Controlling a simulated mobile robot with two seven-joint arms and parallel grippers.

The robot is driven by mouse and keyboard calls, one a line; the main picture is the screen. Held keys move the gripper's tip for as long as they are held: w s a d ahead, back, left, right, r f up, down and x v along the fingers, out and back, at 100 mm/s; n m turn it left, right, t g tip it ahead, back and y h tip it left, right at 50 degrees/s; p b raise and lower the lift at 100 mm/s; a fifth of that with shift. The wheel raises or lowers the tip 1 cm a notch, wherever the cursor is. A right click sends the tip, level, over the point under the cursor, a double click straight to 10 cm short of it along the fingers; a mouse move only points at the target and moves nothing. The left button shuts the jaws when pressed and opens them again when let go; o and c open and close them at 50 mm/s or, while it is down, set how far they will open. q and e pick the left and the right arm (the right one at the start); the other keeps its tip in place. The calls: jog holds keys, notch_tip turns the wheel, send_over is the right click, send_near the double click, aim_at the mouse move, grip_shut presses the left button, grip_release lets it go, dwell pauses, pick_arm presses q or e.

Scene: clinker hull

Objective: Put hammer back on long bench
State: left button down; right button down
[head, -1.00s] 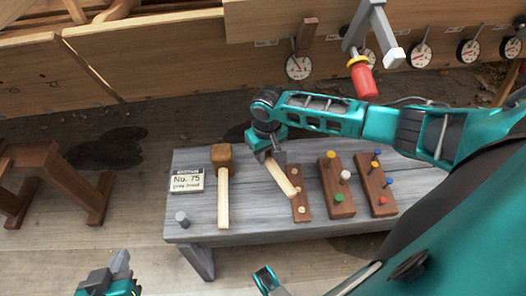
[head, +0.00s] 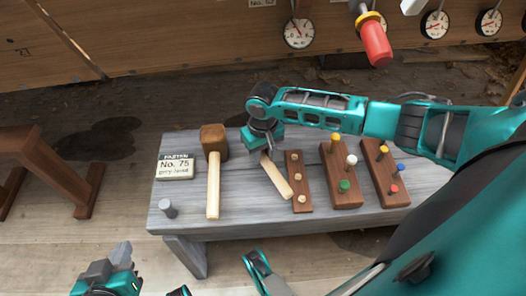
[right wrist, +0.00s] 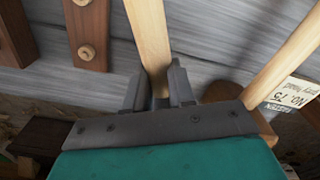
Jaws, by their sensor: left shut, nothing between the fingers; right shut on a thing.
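My right gripper (head: 264,148) is above the back part of the long grey bench (head: 235,205), shut on a pale wooden handle, the hammer (head: 277,176). The handle slants down toward the peg blocks; its other end is hidden by the gripper. Its shaft (right wrist: 150,40) shows between the fingers in the right wrist view. I cannot tell whether it touches the bench. A mallet (head: 213,186) with a brown block head lies on the bench to the left, apart from the held one. My left gripper (head: 122,256) is shut and empty, in front of the bench at lower left.
A small sign (head: 175,168) and a grey cylinder (head: 167,208) are at the bench's left end. A plain peg block (head: 299,192) and two blocks with coloured pegs (head: 341,180) stand to the right. A brown trestle (head: 45,165) is further left. Dials line the hull behind.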

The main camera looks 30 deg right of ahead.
pick_arm(q)
jog(key=shift+f, duration=0.1)
dwell(0.3)
pick_arm(e)
jog(key=shift+f, duration=0.2)
pick_arm(q)
jog(key=shift+s+f, duration=0.15)
jog(key=shift+f, duration=0.05)
pick_arm(e)
jog(key=shift+f, duration=0.1)
jog(key=shift+f, duration=0.15)
jog(key=c, duration=1.1)
grip_release()
jog(key=shift+o, duration=1.2)
pick_arm(q)
jog(key=shift+a+r, duration=0.1)
pick_arm(e)
jog(key=shift+f, duration=0.1)
